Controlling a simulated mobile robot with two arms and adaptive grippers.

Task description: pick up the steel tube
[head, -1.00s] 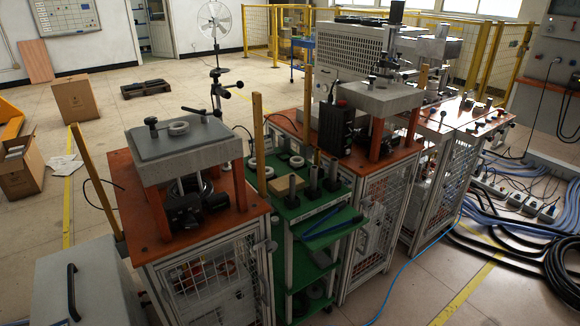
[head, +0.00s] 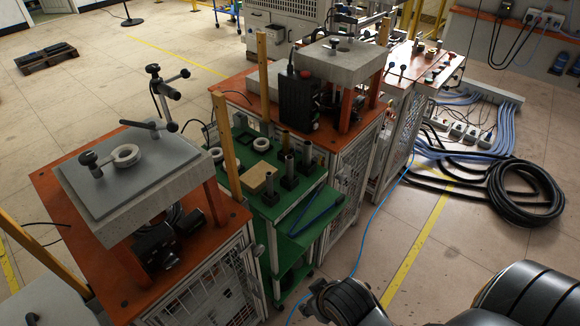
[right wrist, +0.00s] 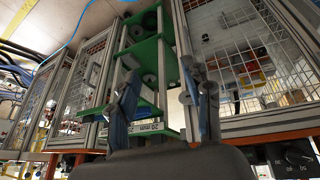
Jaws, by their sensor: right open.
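Several upright steel tubes stand on black bases on the top shelf of the green cart (head: 262,207), between the two orange-topped stations. One tube (head: 270,183) is near the front edge, with others (head: 290,165) behind it. I cannot tell which one the task names. My right gripper (head: 318,293) is low at the bottom of the head view, in front of and below the cart top, apart from the tubes. In the right wrist view its fingers (right wrist: 165,105) are spread, with the green shelves beyond and nothing between them. My left gripper is not in view.
A blue tool (head: 315,210) and a tan block (head: 258,177) lie on the cart. Wooden posts (head: 226,145) rise beside it. A concrete-topped press (head: 130,170) stands at left. Black hoses (head: 525,190) coil on the floor at right, with a blue cable (head: 367,230) nearer.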

